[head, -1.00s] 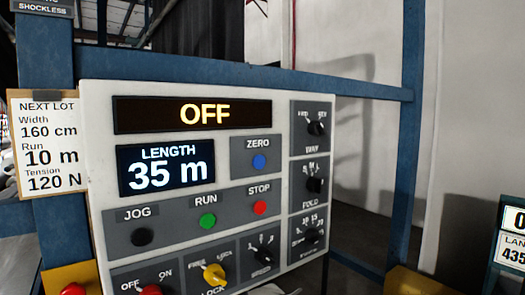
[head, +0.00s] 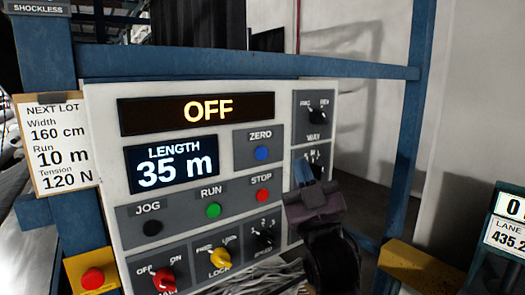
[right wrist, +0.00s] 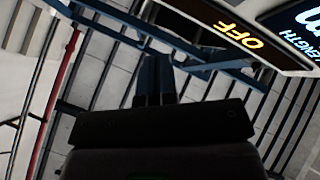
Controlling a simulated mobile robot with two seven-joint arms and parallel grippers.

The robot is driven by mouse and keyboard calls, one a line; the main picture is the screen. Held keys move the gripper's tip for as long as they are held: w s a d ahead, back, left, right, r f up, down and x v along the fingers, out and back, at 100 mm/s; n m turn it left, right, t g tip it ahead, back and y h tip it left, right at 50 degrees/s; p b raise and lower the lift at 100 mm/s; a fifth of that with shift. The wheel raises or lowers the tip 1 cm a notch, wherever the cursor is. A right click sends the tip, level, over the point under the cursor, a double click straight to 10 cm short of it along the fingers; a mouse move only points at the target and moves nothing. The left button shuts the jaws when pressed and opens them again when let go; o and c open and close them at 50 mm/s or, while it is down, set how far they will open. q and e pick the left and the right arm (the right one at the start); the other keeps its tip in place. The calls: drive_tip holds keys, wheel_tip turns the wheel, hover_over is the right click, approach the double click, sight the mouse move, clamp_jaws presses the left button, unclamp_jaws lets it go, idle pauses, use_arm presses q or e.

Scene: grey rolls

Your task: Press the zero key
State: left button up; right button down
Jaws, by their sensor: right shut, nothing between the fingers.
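The zero key is a blue round button (head: 262,153) under the label ZERO, on the white control panel (head: 107,110) in the head view. The display (head: 208,111) reads OFF and the length display (head: 171,164) reads 35 m. My right gripper (head: 303,172) is shut and empty, in front of the panel's right part, to the right of and a little below the blue key, apart from it. It hides most of the lower right dials. In the right wrist view its dark fingers (right wrist: 155,80) are together, with the OFF display at upper right. My left gripper is not in view.
Near the blue key are a red STOP button (head: 263,195), a green RUN button (head: 214,210) and a black JOG button (head: 153,228). Red and yellow knobs sit below. A blue frame post (head: 405,150) stands right of the panel. A lot card (head: 57,145) hangs at left.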

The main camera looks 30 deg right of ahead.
sight(262, 153)
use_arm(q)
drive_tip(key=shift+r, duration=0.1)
use_arm(e)
drive_tip(key=shift+w, duration=0.1)
use_arm(q)
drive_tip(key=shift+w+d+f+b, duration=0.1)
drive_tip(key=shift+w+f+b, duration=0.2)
drive_tip(key=shift+b, duration=0.4)
use_arm(e)
drive_tip(key=shift+w+a, duration=0.2)
drive_tip(key=shift+w, duration=1.95)
drive_tip(key=shift+w+a, duration=0.15)
drive_tip(key=shift+w, duration=2)
drive_tip(key=shift+w, duration=0.2)
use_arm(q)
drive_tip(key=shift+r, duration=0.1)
use_arm(e)
drive_tip(key=shift+w, duration=0.25)
drive_tip(key=shift+w, duration=0.4)
drive_tip(key=shift+s, duration=0.15)
use_arm(q)
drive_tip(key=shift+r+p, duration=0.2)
drive_tip(key=shift+p, duration=0.15)
use_arm(e)
drive_tip(key=shift+s, duration=0.7)
